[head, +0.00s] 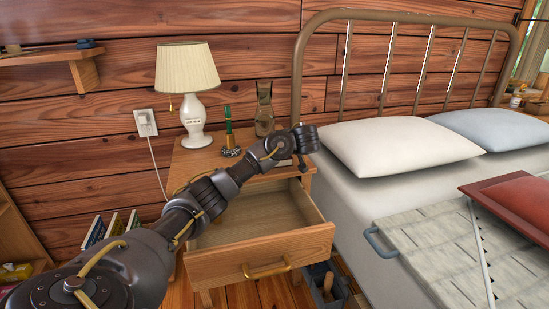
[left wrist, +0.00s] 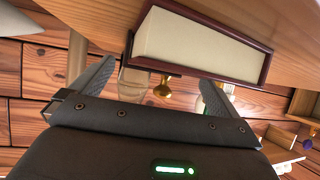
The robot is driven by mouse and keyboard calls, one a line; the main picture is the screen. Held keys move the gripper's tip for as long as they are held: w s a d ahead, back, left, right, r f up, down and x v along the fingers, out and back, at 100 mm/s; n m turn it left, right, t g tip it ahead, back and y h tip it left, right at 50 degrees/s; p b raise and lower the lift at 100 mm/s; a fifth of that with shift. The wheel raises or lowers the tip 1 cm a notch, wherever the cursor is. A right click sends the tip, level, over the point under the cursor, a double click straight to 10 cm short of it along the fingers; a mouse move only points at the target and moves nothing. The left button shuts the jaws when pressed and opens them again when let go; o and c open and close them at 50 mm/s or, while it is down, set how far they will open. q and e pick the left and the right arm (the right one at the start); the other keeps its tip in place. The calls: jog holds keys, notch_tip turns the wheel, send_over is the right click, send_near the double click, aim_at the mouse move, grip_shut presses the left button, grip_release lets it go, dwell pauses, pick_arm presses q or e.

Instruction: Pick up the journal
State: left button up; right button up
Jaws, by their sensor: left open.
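The journal (left wrist: 200,45) shows large in the left wrist view, with a dark maroon cover and cream page edges. It lies on the wooden nightstand top, which fills the upper part of that tilted view. My left gripper (left wrist: 158,76) is open, with its fingers toward either side of the journal's near edge; I cannot tell whether they touch it. In the head view the left gripper (head: 302,162) is over the right side of the nightstand (head: 205,158), and the arm and hand hide most of the journal. My right gripper is not in view.
The nightstand's drawer (head: 265,245) is pulled out and looks empty, below my arm. A lamp (head: 190,90), a glass carafe (head: 264,115) and a green item in a dark dish (head: 230,150) stand behind. The bed (head: 365,200) is close on the right.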

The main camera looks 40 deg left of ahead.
pick_arm(q)
jog(key=c, duration=1)
jog(key=shift+r, duration=0.2)
jog(key=shift+c, duration=0.2)
